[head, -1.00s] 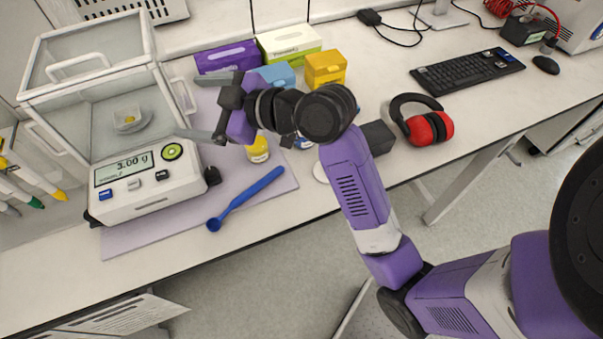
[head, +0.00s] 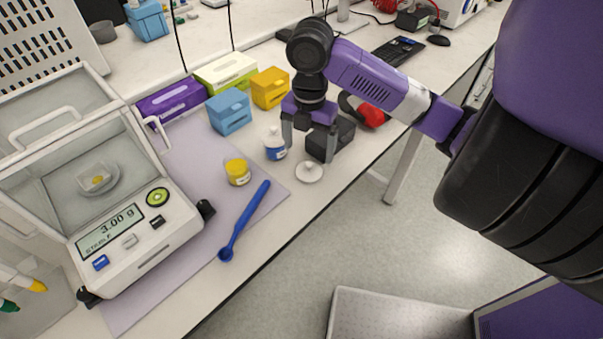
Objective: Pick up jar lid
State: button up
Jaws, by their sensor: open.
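The jar lid (head: 309,173), a small white disc with a raised knob, lies on the bench near its front edge. A small jar with a yellow top or yellow contents (head: 237,172) stands to its left on the mat. My gripper (head: 308,153) points down with its two fingers spread and nothing between them that I can make out. Its fingertips show just above the lid in the picture; the exact height over the bench is hard to tell.
A white bottle with a blue label (head: 274,146) stands close to the left finger, and a dark box (head: 343,135) is by the right finger. A blue spoon (head: 245,222) lies on the lilac mat (head: 190,158). The balance (head: 150,240) reads 3.00 g.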

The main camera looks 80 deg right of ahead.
aim_at(309, 163)
jog(key=f, duration=0.7)
jog(key=shift+s+d+f, duration=0.1)
jog(key=shift+d+f, duration=0.1)
jog(key=c, duration=1.4)
jog(key=shift+o, duration=0.2)
jog(key=shift+r, duration=0.15)
